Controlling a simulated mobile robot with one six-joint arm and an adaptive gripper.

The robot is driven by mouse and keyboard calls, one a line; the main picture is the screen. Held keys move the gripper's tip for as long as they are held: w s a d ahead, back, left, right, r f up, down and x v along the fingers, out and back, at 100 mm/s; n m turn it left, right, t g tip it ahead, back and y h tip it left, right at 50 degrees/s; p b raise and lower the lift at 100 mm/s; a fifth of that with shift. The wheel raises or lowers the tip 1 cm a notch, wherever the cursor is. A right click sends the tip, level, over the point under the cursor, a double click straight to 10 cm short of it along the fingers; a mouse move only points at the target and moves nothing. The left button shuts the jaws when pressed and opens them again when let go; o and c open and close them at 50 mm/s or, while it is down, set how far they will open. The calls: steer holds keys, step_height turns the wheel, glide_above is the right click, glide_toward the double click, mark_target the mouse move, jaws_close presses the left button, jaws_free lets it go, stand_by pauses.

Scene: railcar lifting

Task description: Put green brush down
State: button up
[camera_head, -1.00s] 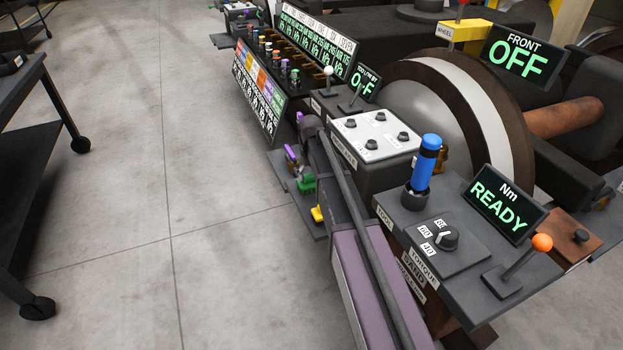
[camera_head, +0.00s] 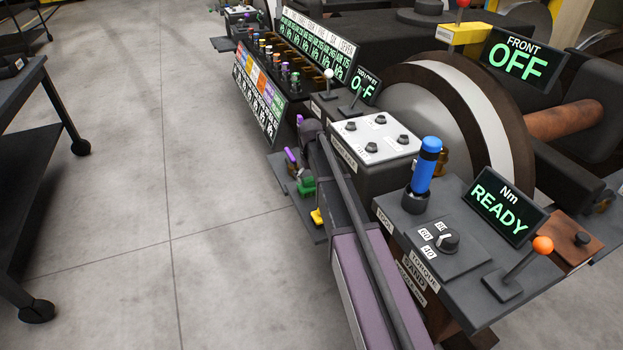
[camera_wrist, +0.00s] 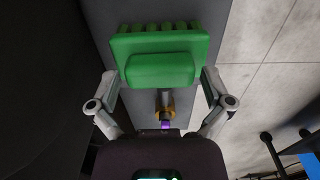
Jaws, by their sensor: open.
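The green brush (camera_wrist: 160,62) lies on a dark grey shelf in the wrist view, its block toward me and its bristles at the far side. My gripper (camera_wrist: 160,78) is open, with one finger on each side of the brush block. I cannot tell whether the fingertips touch it. The green brush also shows small in the head view (camera_head: 306,186), on the low shelf (camera_head: 307,227) beside the machine. In the head view my arm hides part of that shelf, and my fingers cannot be made out clearly.
A purple-handled tool (camera_head: 290,157) and a yellow item (camera_head: 317,216) share the low shelf. A blue-handled tool (camera_head: 422,172) stands upright on the console by the READY display (camera_head: 495,205). A dark cart (camera_head: 40,150) stands at left, with clear floor between.

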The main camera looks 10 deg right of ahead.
mark_target(311, 178)
steer(key=shift+r, duration=0.15)
step_height(311, 178, up, 12)
steer(key=p, duration=1.2)
stand_by(0.6)
steer(key=s+m, duration=0.2)
steer(key=s, duration=2.4)
steer(key=shift+s, duration=0.2)
steer(key=shift+d, duration=0.1)
step_height(311, 178, up, 22)
steer(key=p, duration=2.2)
